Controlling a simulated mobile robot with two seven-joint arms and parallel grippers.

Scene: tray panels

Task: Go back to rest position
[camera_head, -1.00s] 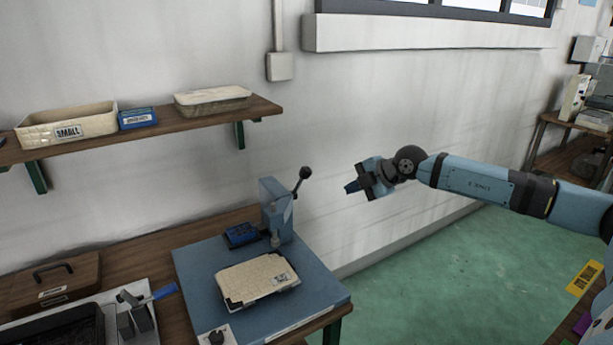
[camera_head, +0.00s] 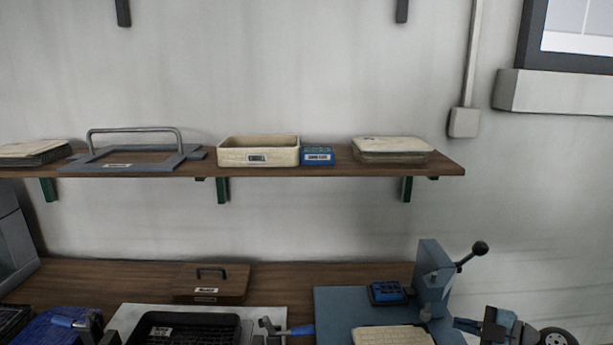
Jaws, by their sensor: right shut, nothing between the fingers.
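My right gripper (camera_head: 468,325) comes in at the lower right edge, just right of the blue press. Its fingers are shut and hold nothing. It appears apart from the press and the tray panel, though the depth between them is hard to judge. Only the gripper and part of its wrist show; the rest of the right arm is out of view. My left gripper is not in view.
A blue press (camera_head: 432,280) with a black-knobbed lever stands on the bench, a pale panel (camera_head: 392,336) in front. A black tray (camera_head: 190,318) and wooden box (camera_head: 212,283) lie left. A wall shelf (camera_head: 330,170) holds a cream bin (camera_head: 258,152) and panel stacks.

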